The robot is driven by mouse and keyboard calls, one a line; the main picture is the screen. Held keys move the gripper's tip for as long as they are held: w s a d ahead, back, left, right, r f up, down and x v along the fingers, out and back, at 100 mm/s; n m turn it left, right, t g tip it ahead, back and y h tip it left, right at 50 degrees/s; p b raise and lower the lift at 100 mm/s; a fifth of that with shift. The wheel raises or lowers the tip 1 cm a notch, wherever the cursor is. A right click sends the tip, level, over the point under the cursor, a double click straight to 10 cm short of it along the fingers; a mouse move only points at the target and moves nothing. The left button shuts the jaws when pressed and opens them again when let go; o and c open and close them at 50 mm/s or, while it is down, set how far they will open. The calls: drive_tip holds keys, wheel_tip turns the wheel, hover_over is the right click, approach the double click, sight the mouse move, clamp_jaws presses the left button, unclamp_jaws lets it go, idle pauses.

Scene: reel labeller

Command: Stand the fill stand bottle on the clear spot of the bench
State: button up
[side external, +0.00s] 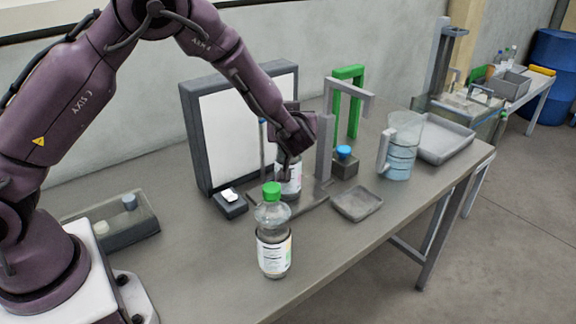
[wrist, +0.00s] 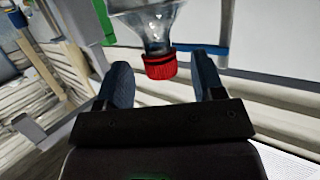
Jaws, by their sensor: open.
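The fill stand bottle (side external: 291,182) is clear with a white label and stands upright at the grey fill stand (side external: 325,150). My gripper (side external: 287,168) is at its top and hides its cap in the side view. In the wrist view the bottle (wrist: 150,22) has a red cap (wrist: 161,67), seen between the two spread fingers of my gripper (wrist: 163,64). Gaps show on both sides of the cap, so the fingers are open. A second bottle (side external: 273,240), with a green cap, stands upright on the bench (side external: 350,255), nearer the camera.
A white-faced panel (side external: 235,130) stands behind the stand. A small black device (side external: 229,204), shallow grey tray (side external: 357,204), green frame (side external: 350,74), blue-knobbed block (side external: 344,166) and clear jug (side external: 404,145) surround it.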

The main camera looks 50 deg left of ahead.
drive_tip(key=x, duration=0.3)
drive_tip(key=shift+w+a+f, duration=0.1)
drive_tip(key=shift+a+f, duration=0.1)
drive_tip(key=shift+a, duration=0.05)
clamp_jaws()
